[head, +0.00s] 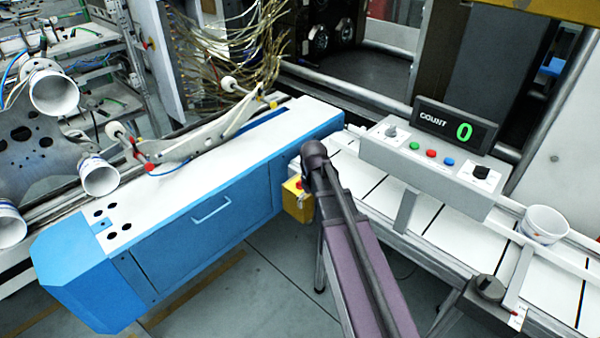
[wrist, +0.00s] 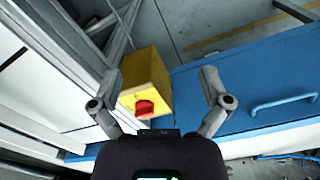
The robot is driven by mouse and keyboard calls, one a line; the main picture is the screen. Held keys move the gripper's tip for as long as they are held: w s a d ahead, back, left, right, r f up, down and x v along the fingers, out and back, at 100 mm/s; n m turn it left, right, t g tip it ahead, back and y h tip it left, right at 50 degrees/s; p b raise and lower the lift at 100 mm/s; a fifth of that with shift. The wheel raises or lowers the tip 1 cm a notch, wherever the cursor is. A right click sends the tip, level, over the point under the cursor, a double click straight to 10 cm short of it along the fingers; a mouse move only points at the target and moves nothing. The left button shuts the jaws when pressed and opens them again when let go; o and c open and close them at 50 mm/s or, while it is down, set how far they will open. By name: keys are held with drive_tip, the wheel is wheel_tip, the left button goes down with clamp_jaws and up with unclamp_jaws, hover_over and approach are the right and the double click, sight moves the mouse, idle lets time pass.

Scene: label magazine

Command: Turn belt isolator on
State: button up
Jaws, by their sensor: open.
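No label in view names the belt isolator. A grey box with a dark round knob (head: 490,288) sits at the near edge of the right conveyor. The grey control panel (head: 430,166) carries a black switch (head: 482,172) at its right end and a pale knob (head: 391,130) at its left. I cannot tell which is the isolator, or any on/off position. My gripper (wrist: 160,73) is open and empty in the wrist view, its fingers either side of a yellow box (wrist: 147,75) with a red button (wrist: 144,108). In the head view my arm hides the fingers.
The yellow box (head: 297,205) hangs by the end of the blue cabinet (head: 200,210). The counter display (head: 455,127) reads 0. A white cup (head: 544,224) stands on the right conveyor (head: 440,236). The floor in front of the cabinet looks clear.

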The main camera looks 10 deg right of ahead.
drive_tip(key=w+r+n+p, duration=0.2)
drive_tip(key=w+r+p, duration=0.1)
drive_tip(key=w, duration=0.5)
drive_tip(key=w+r+n+p, duration=0.2)
drive_tip(key=w+r+p, duration=0.1)
drive_tip(key=w, duration=0.6)
drive_tip(key=shift+w+r, duration=0.25)
drive_tip(key=shift+r, duration=0.55)
drive_tip(key=shift+f, duration=0.25)
wheel_tip(320, 180, down, 13)
drive_tip(key=b, duration=1.3)
drive_tip(key=shift+f+b, duration=0.15)
drive_tip(key=shift+b, duration=0.2)
drive_tip(key=c, duration=1.2)
